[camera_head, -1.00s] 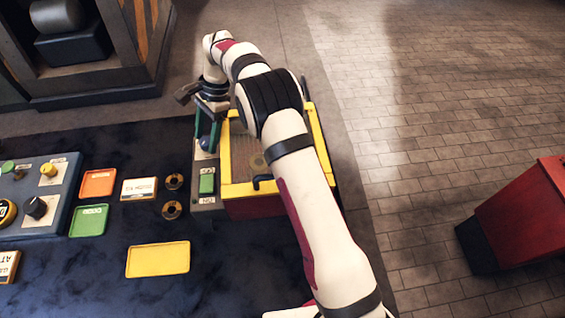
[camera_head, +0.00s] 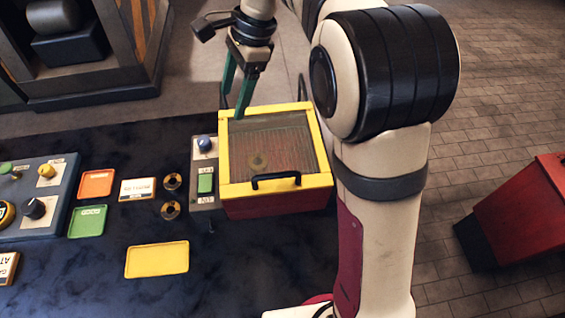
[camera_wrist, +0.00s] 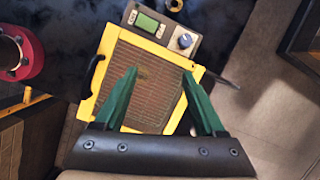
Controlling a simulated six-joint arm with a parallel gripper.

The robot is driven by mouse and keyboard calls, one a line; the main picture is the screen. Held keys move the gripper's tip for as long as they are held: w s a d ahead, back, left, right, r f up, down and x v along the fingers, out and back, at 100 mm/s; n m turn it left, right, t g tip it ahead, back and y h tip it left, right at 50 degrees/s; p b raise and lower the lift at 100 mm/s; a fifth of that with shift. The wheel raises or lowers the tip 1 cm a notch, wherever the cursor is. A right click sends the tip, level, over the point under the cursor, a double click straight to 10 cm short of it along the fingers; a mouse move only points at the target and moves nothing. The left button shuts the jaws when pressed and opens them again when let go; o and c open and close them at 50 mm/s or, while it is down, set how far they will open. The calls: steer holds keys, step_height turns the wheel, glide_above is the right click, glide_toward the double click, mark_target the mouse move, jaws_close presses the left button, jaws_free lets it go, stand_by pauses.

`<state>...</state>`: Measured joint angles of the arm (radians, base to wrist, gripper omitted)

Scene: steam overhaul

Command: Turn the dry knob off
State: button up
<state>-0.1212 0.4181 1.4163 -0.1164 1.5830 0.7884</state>
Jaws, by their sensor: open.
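A round blue-grey knob (camera_head: 204,143) sits at the far end of a grey control strip (camera_head: 207,203) on the left side of a yellow-framed box. The knob also shows in the wrist view (camera_wrist: 185,41), with a pale pointer mark. Small labels there are too small to read. My gripper (camera_head: 233,114), with green fingers, is open and empty. It hangs above the far left corner of the box, to the right of the knob and apart from it. The fingertips also show in the wrist view (camera_wrist: 159,74).
Orange, green and yellow trays (camera_head: 157,259) and another control panel (camera_head: 38,195) are to the left. A red bin (camera_head: 515,210) stands right.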

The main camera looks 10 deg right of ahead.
steer(key=s+d+n, duration=0.2)
steer(key=s+d, duration=0.1)
steer(key=s, duration=0.5)
steer(key=s+d+n+h, duration=0.1)
steer(key=s+d+n, duration=0.2)
steer(key=s, duration=0.6)
steer(key=shift+s+d+r, duration=0.15)
steer(key=shift+d, duration=0.1)
steer(key=shift+c, duration=0.4)
